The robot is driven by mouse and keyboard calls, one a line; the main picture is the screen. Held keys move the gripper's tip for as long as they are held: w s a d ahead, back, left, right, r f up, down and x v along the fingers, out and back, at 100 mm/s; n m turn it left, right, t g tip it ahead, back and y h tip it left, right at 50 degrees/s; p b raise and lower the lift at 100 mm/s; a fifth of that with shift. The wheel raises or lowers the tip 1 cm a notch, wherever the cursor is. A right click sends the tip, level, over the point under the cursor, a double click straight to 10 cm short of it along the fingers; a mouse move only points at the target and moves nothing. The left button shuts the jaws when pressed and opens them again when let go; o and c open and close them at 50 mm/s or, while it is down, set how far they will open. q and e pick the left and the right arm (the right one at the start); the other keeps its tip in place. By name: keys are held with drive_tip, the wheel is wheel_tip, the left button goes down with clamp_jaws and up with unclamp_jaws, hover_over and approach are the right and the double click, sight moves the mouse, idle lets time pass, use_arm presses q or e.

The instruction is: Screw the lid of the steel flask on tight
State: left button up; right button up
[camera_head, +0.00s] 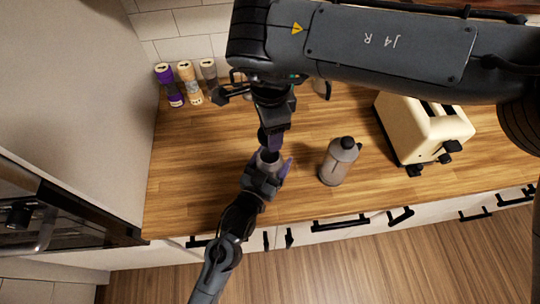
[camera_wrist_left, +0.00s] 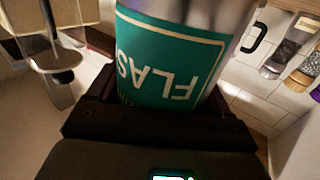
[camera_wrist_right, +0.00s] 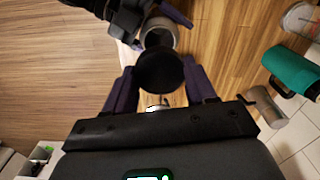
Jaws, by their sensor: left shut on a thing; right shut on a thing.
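The steel flask (camera_wrist_left: 185,45) shows a green label in the left wrist view, with the label lettering upside down. My left gripper (camera_head: 269,170) is shut on the flask body; the flask's top (camera_head: 268,157) shows between its purple fingers in the head view. The black lid (camera_wrist_right: 160,72) is between the purple fingers of my right gripper (camera_wrist_right: 162,88), which is shut on it. The right gripper (camera_head: 272,142) comes in from above the flask. The flask's silver rim (camera_wrist_right: 160,32) shows just beyond the lid. I cannot tell whether lid and rim touch.
A grey lidded canister (camera_head: 339,161) stands right of the flask, and a cream toaster (camera_head: 422,128) farther right. Several jars (camera_head: 188,82) stand at the back left. My right arm covers the back right. The counter's front left (camera_head: 195,185) is clear.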

hover_over(270, 158)
drive_tip(key=shift+f, duration=2.2)
drive_tip(key=shift+f, duration=0.15)
drive_tip(key=shift+f, duration=0.75)
drive_tip(key=shift+f, duration=0.55)
